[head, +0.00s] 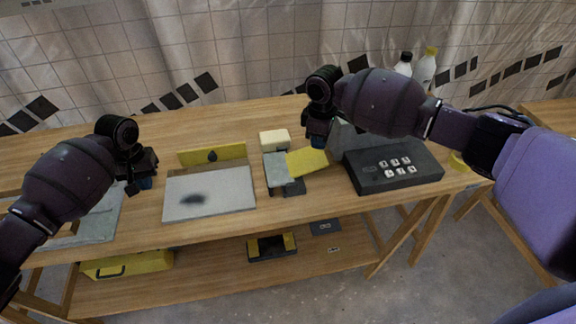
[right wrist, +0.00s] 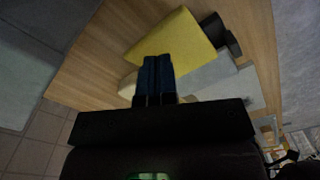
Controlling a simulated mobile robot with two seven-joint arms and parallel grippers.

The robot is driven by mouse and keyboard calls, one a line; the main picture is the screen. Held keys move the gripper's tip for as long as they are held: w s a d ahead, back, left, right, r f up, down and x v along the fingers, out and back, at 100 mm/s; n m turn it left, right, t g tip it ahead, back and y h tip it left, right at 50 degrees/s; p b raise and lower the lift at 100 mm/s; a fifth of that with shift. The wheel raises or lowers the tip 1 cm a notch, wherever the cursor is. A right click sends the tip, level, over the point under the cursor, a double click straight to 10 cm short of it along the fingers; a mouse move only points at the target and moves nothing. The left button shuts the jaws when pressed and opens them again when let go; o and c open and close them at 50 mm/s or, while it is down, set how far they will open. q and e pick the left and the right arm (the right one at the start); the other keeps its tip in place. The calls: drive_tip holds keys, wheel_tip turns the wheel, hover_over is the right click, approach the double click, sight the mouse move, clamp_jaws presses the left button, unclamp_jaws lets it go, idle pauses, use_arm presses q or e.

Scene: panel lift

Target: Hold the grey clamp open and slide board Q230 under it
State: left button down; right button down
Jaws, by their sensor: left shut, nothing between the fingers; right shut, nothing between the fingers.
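A grey clamp-like fixture (head: 277,172) stands mid-table, with a yellow flap (head: 308,162) sticking out to its right. No label is readable, so I cannot tell which piece is board Q230; a pale grey board (head: 225,190) with a dark smudge lies left of the fixture, apart from it. My right gripper (head: 316,144) is shut and empty just above the yellow flap. In the right wrist view its fingers (right wrist: 157,62) overlap the yellow flap (right wrist: 180,38); contact cannot be told. My left gripper (head: 140,187) is shut and empty, left of the pale board.
A yellow block (head: 235,151) stands behind the pale board. A cream block (head: 274,140) sits behind the fixture. A dark box with several labelled keys (head: 360,178) is at right, bottles (head: 427,70) behind. A grey slab (head: 98,225) lies at far left. The front strip is clear.

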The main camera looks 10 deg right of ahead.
sight(155, 199)
drive_tip(key=shift+s+f, duration=0.1)
drive_tip(key=shift+f, duration=3.05)
use_arm(q)
drive_tip(key=shift+f, duration=0.1)
drive_tip(key=shift+f, duration=2.45)
use_arm(e)
drive_tip(key=shift+s+f, duration=0.1)
